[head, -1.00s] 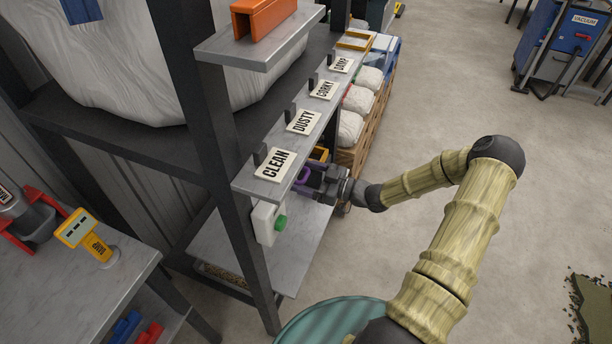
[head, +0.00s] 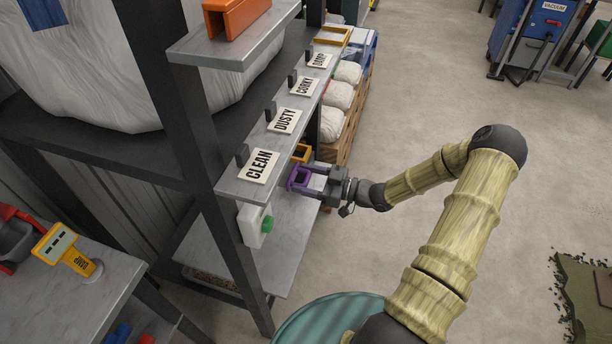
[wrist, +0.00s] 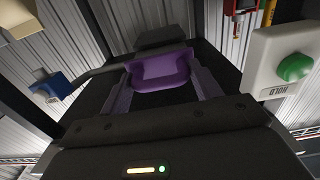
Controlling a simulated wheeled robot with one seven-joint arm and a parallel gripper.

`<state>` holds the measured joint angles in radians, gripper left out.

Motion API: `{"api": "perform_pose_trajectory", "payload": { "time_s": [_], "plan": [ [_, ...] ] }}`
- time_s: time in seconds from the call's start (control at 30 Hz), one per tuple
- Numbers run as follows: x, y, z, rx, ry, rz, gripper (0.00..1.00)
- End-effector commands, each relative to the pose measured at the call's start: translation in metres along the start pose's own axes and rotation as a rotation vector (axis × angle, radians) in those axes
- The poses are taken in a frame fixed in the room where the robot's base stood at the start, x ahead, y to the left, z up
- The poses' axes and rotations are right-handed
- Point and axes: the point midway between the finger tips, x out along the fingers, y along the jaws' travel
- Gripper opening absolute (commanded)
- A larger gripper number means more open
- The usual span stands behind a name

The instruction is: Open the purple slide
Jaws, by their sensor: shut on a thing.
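The purple slide (head: 299,179) sticks out from under the front edge of the shelf, below the CLEAN label (head: 258,166). My gripper (head: 309,181) is at its outer end and shut on it. How far the slide reaches back under the shelf is hidden by the shelf board.
Open floor (head: 430,80) lies to the right.

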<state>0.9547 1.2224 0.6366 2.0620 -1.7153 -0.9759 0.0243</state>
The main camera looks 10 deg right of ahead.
Motion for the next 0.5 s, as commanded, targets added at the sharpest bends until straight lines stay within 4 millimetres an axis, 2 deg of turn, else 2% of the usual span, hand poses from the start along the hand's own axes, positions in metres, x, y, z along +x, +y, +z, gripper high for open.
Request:
{"api": "perform_pose_trajectory", "payload": {
  "time_s": [0.27,0.3,0.4,0.5],
  "plan": [
    [-0.0008,0.0002,0.0004,0.002,-0.001,0.001,0.22],
    [-0.0008,0.0002,0.0004,0.002,-0.002,0.001,0.65],
    [-0.0002,-0.0001,0.0003,0.002,-0.001,0.0,0.8],
    [0.0002,-0.0005,0.0002,0.002,-0.001,-0.001,0.8]
  ]
}}
